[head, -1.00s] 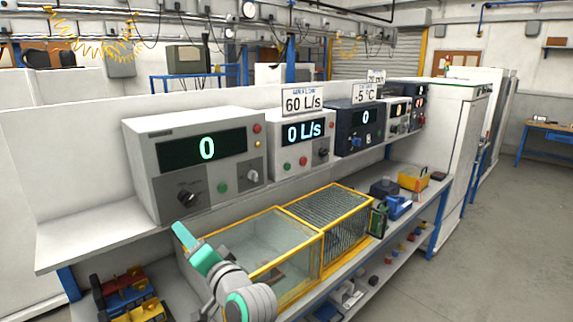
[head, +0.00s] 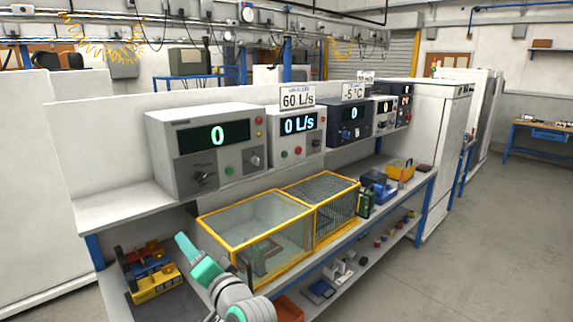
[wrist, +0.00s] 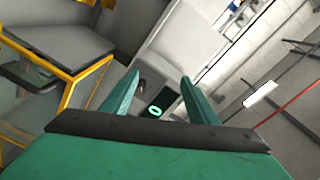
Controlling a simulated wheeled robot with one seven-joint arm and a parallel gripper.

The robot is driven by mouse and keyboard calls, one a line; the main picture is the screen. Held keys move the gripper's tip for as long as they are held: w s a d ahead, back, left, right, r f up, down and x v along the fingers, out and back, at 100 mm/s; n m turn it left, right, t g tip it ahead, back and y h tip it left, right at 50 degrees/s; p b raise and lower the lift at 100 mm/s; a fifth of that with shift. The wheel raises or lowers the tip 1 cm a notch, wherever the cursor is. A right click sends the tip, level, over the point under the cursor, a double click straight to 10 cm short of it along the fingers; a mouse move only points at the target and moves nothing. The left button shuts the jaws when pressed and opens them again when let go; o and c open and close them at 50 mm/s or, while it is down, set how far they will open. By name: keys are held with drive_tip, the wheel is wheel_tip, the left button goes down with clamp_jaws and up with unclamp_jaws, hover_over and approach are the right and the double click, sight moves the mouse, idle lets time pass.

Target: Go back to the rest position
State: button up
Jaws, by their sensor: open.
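My gripper (wrist: 155,92) shows in the wrist view with its two green fingers spread apart and nothing between them. Beyond the fingers, at a distance, is a panel with a green lit 0 on a dark display (wrist: 154,111). In the head view my arm's grey and teal links show at the bottom, in front of the bench; the fingertips cannot be made out there. The yellow-framed glass case (head: 255,225) stands on the bench behind my arm, and its frame also shows at the left of the wrist view (wrist: 70,95).
A shelf above the bench holds a large grey box reading 0 (head: 205,150), a 60 L/s unit (head: 297,135) and a dark -5 °C unit (head: 345,117). Red, blue and yellow parts (head: 148,272) lie at lower left. The floor (head: 490,230) at right is clear.

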drive_tip(key=s+d+f+t+h, duration=0.1)
drive_tip(key=s+d+f+h, duration=0.35)
drive_tip(key=f, duration=0.75)
drive_tip(key=s+d+f+t+h, duration=0.15)
drive_tip(key=s+d+f, duration=0.35)
drive_tip(key=d+f, duration=0.5)
drive_tip(key=s+d+f+h, duration=0.3)
drive_tip(key=s+d+f, duration=0.2)
drive_tip(key=s+f, duration=0.75)
drive_tip(key=s+d+r+n+h, duration=0.1)
drive_tip(key=s+n, duration=0.1)
drive_tip(key=s, duration=1)
drive_tip(key=s+d+r+n+h, duration=0.1)
drive_tip(key=s+d+r+n, duration=0.1)
drive_tip(key=s, duration=1.1)
drive_tip(key=shift+s+r+h, duration=0.15)
drive_tip(key=shift+s+h, duration=0.1)
drive_tip(key=shift+h, duration=0.05)
